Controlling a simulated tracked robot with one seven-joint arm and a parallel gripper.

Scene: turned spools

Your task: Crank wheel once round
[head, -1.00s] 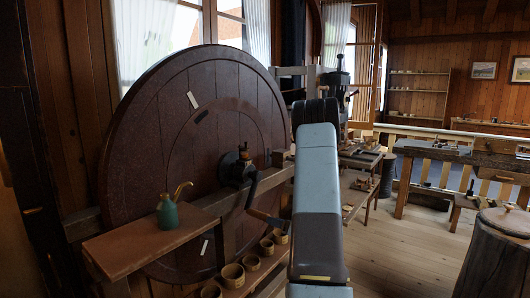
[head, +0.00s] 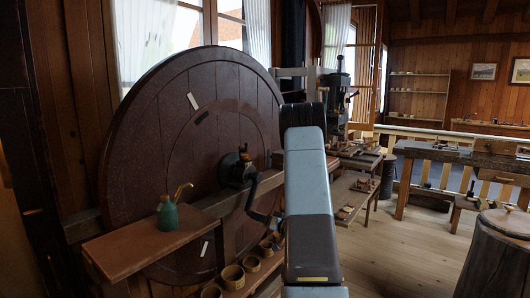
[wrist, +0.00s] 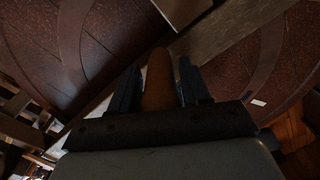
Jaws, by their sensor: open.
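The large dark-red wooden wheel (head: 140,140) stands upright on the left in the head view, with its hub (head: 236,167) near the middle. A dark crank arm (head: 252,195) runs down from the hub, and its lower end goes behind my arm. In the wrist view a brown rounded handle (wrist: 158,82) lies between the two dark fingers of my gripper (wrist: 158,88). The fingers are open, one on each side of the handle; contact is hard to tell. The wheel's face (wrist: 120,40) fills the background there. My arm hides the gripper in the head view.
A wooden shelf (head: 130,243) with a green oil can (head: 168,213) juts out before the wheel. Several small wooden tubs (head: 232,275) stand below. A beam crosses in front of the wheel. A workbench and a round stump are at right, with open floor between.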

